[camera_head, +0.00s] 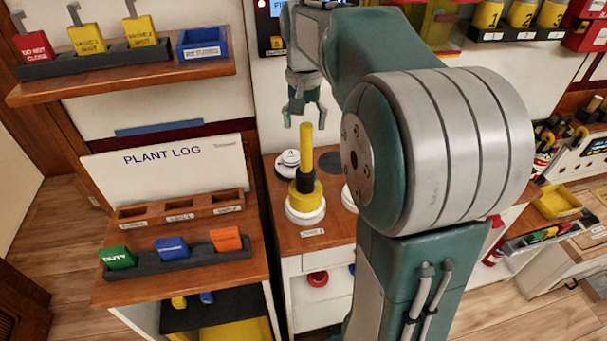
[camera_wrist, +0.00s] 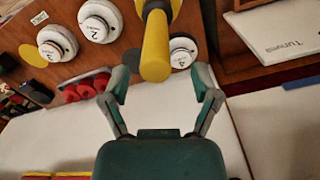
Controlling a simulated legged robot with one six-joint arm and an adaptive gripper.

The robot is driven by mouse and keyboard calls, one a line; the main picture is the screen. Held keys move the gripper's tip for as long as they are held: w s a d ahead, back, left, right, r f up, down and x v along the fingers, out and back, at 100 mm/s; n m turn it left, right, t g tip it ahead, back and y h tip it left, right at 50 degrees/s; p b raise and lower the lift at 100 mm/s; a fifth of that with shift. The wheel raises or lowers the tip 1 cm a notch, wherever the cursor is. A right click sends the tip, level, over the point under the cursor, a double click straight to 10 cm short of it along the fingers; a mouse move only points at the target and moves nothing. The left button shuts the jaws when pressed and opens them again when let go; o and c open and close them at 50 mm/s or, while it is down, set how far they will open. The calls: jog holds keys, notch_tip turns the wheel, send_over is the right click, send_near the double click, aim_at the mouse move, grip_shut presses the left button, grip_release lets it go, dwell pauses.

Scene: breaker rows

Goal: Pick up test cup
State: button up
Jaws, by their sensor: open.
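The yellow piece with a long upright handle (camera_head: 305,166), which I take for the test cup, stands on a white round base (camera_head: 305,212) on the wooden counter. It has a wide yellow collar and a dark band. My gripper (camera_head: 302,118) is open and empty near the top of the handle. In the wrist view the handle (camera_wrist: 155,45) points toward my gripper (camera_wrist: 162,82), its end lying between the two spread fingers in the picture. I cannot tell whether any finger touches it. The lower part of the piece is cut off at the top of the wrist view.
Other white round bases (camera_wrist: 98,22) stand close by on the counter, one with a 2. A black disc (camera_head: 350,156) lies to the right. The plant log board (camera_head: 185,155) and a wooden shelf with colored tags (camera_head: 130,70) are at left. My arm hides part of the counter.

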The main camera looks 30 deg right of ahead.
aim_at(306, 143)
jog(key=f, duration=0.5)
jog(key=shift+s+f, duration=0.2)
jog(key=shift+s, duration=0.05)
grip_shut()
